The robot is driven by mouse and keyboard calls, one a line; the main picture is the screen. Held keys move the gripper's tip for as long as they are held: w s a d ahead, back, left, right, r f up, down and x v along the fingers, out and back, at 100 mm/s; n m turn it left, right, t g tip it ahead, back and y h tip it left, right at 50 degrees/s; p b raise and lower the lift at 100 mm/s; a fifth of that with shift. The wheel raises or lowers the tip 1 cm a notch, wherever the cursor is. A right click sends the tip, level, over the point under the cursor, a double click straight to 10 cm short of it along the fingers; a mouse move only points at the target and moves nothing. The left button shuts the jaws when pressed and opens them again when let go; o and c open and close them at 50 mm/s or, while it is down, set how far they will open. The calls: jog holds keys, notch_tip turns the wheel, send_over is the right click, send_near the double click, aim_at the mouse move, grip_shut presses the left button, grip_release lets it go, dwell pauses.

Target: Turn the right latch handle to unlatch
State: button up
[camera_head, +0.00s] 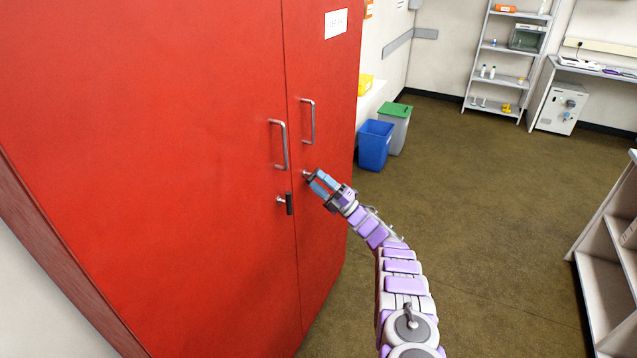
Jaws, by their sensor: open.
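A tall red cabinet (180,140) with two doors fills the left of the view. The left latch handle (289,204) is a short black grip on a metal stub, hanging upright on the left door. The right latch shows only as a small metal stub (306,174) on the right door; its grip is hidden behind or between my fingers. My gripper (317,181) has blue fingers and is open at the right latch. I cannot tell whether the fingers touch the handle.
Two metal pull handles, left (284,145) and right (309,122), stand out above the latches. A blue bin (374,145) and a grey bin with a green lid (396,128) stand beyond the cabinet. A shelf unit (612,265) stands at the right edge. The brown floor between is clear.

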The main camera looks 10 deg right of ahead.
jog(key=v, duration=1.7)
jog(key=shift+r, duration=0.1)
